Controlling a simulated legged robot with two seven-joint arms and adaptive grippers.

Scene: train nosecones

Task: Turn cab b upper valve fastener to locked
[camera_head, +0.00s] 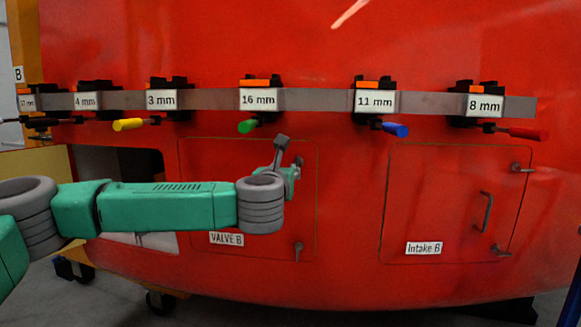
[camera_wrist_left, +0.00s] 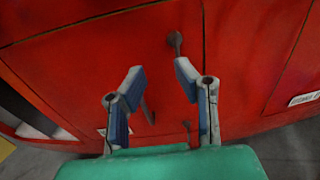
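The red VALVE B panel (camera_head: 215,175) has my left gripper (camera_head: 289,156) in front of its upper right part. In the left wrist view my left gripper (camera_wrist_left: 160,72) is open, its two blue-padded fingers apart with nothing between them. The grey upper valve fastener (camera_wrist_left: 175,42) shows just beyond the right fingertip, apart from it, with its short lever pointing down toward that fingertip. In the head view my gripper hides this fastener. The lower valve fastener (camera_head: 298,250) hangs near the panel's lower right corner and also shows in the wrist view (camera_wrist_left: 187,127). My right gripper is not in view.
A dark panel handle (camera_wrist_left: 148,112) shows between the fingers, farther down. The Intake B panel (camera_head: 440,200) with its handle (camera_head: 486,212) lies to the right. A metal rail (camera_head: 310,100) with labelled clamps and coloured levers runs above. The green lever (camera_head: 247,126) is close above my gripper.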

